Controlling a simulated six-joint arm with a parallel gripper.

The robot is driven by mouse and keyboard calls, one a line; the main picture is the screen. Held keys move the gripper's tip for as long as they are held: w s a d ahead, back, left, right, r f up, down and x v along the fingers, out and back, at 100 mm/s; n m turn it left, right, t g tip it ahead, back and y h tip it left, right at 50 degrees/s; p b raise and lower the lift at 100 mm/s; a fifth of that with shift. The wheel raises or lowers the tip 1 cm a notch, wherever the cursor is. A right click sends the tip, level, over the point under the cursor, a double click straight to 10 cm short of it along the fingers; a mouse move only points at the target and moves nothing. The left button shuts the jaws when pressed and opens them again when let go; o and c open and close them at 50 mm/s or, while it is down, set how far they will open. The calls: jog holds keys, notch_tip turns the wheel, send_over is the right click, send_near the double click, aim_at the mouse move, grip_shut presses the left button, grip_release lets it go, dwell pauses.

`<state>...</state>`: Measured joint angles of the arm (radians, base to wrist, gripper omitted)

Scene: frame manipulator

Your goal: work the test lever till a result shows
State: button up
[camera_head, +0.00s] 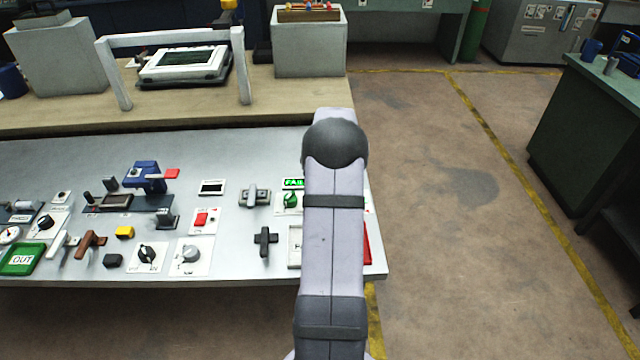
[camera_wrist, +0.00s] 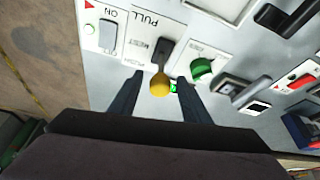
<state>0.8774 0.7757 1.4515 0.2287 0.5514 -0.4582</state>
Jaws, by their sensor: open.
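A lever with a yellow ball knob (camera_wrist: 160,86) stands on a white plate in the wrist view, with PULL printed at one end and smaller words beside it. My gripper (camera_wrist: 160,78) is open, with one dark finger on each side of the knob and a visible gap to both. The arm hides this lever in the head view. A small green lit display (camera_head: 293,183) reads FAI, its right end cut off by my arm. A bit of green light also shows beside the knob in the wrist view.
A green rotary knob (camera_wrist: 202,68) sits close to the right finger. Several other controls, including a black cross handle (camera_head: 265,241), crowd the panel (camera_head: 200,150). The floor right of the panel is clear.

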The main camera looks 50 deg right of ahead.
jog(key=shift+p+x, duration=0.55)
jog(key=shift+x, duration=1.45)
grip_shut()
